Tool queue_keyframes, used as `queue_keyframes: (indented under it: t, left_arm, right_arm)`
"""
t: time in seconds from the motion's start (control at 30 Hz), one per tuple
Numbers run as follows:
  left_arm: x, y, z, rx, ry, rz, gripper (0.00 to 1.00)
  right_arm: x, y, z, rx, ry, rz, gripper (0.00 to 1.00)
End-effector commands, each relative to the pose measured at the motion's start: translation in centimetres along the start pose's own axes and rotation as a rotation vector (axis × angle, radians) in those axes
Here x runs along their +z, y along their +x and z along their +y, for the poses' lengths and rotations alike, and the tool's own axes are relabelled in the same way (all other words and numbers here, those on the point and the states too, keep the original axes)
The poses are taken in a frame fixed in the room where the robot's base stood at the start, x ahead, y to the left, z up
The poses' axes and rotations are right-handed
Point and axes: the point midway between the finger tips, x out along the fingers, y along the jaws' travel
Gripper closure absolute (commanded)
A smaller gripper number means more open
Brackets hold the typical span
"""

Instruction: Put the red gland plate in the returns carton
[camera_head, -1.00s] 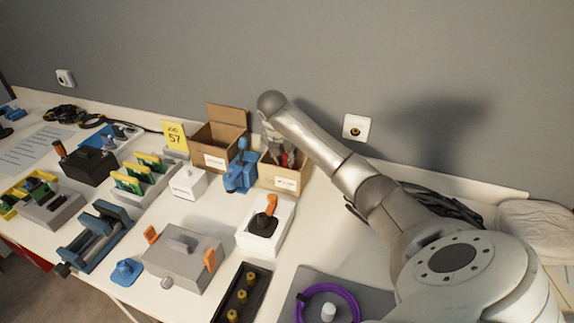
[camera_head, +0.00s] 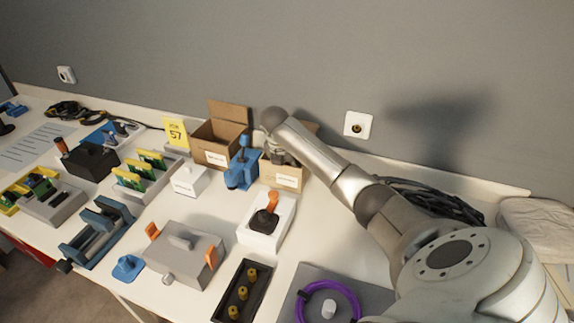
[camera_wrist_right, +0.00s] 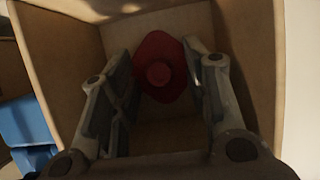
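The red gland plate (camera_wrist_right: 158,82), a rounded plate with a round knob, is inside a brown carton (camera_wrist_right: 245,45) in the right wrist view. It sits beyond and between the fingertips of my right gripper (camera_wrist_right: 158,65). The fingers stand wide apart, with the knob clear of them; I see no grip on the plate. In the head view my right arm reaches over the small front carton (camera_head: 283,174), whose label is too small to read. Its gripper is mostly hidden there by the wrist, and the plate is hidden too. My left gripper is out of view.
A taller open carton (camera_head: 213,157) and a blue device (camera_head: 242,170) stand left of the small carton. A white joystick box (camera_head: 262,228) is in front. A grey box with orange handles (camera_head: 183,252), a black tray (camera_head: 242,290) and a purple ring (camera_head: 327,303) lie nearer.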

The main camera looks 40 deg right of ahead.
Motion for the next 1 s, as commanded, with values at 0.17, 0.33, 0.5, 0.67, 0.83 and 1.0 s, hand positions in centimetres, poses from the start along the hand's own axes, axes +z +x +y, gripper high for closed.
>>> queue_keyframes:
  t: [0.17, 0.33, 0.5, 0.67, 0.83, 1.0]
  left_arm:
    - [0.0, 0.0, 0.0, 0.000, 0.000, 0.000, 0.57]
    - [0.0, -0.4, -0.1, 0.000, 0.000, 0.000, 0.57]
    - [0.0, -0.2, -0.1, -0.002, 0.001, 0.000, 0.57]
    - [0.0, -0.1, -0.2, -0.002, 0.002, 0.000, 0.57]
    - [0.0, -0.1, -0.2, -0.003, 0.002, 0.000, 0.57]
    - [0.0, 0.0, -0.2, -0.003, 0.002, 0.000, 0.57]
  right_arm:
    - [0.0, 0.0, 0.0, 0.000, 0.000, 0.000, 0.55]
    - [0.2, -0.5, 0.0, 0.001, 0.001, 0.000, 0.55]
    - [0.3, -2.9, 0.1, 0.003, 0.000, -0.004, 0.55]
    - [0.3, -6.5, 0.1, 0.004, 0.000, -0.005, 0.55]
    - [0.2, -9.8, 0.0, 0.002, 0.000, -0.003, 0.55]
    - [0.2, -11.8, 0.0, 0.001, 0.001, -0.001, 0.55]
